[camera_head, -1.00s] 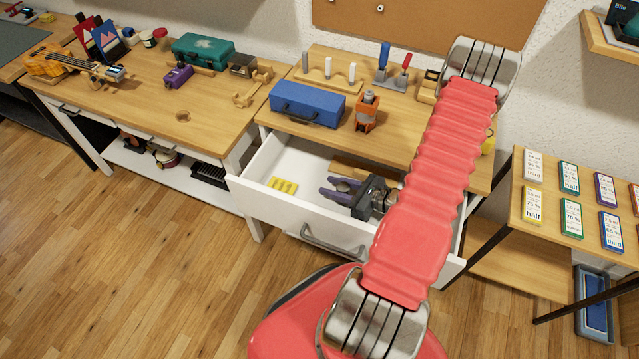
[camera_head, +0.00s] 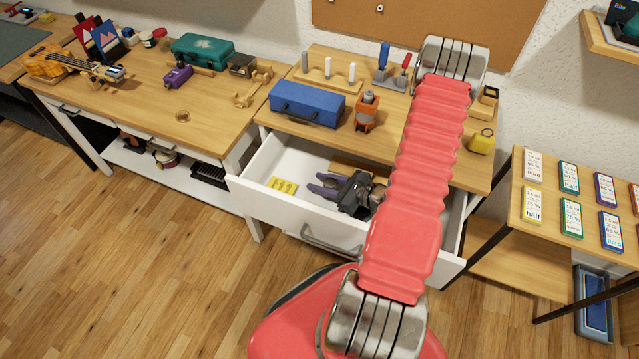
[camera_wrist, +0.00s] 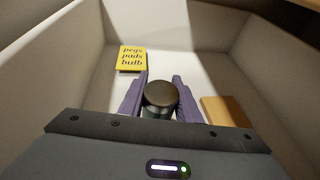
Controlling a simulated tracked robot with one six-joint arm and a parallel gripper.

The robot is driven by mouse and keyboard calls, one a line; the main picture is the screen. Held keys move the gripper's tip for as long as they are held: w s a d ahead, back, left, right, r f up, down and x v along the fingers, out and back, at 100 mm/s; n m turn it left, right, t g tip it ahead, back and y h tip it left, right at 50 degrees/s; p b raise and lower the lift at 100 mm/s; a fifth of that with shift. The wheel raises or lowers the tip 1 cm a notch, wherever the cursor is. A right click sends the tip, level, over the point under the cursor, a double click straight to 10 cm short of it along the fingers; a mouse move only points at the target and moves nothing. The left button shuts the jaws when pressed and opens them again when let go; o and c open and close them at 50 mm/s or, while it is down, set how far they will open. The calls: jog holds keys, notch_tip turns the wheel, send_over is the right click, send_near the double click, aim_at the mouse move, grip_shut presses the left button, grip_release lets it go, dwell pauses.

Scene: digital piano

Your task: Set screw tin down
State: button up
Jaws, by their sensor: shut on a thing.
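The screw tin (camera_wrist: 160,96) is a small dark cylinder with a brownish lid, upright between the purple fingers in the wrist view. My gripper (camera_head: 314,184) is shut on it, inside the open white drawer (camera_head: 262,168). In the head view the tin is mostly hidden by the gripper. My gripper (camera_wrist: 161,84) is low in the drawer in the wrist view. I cannot tell whether the tin touches the drawer floor.
A yellow card (camera_wrist: 131,58) reading "pegs pads bulb" lies on the drawer floor, left of the tin. A wooden block (camera_wrist: 226,111) lies to the right. Drawer walls stand close around. A blue toolbox (camera_head: 307,104) and an orange tool (camera_head: 367,111) stand on the bench above.

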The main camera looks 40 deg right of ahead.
jog(key=shift+f, duration=0.65)
jog(key=o, duration=1.1)
jog(key=shift+r, duration=0.15)
jog(key=shift+r, duration=0.55)
jog(key=v, duration=1.2)
jog(key=shift+w, duration=0.1)
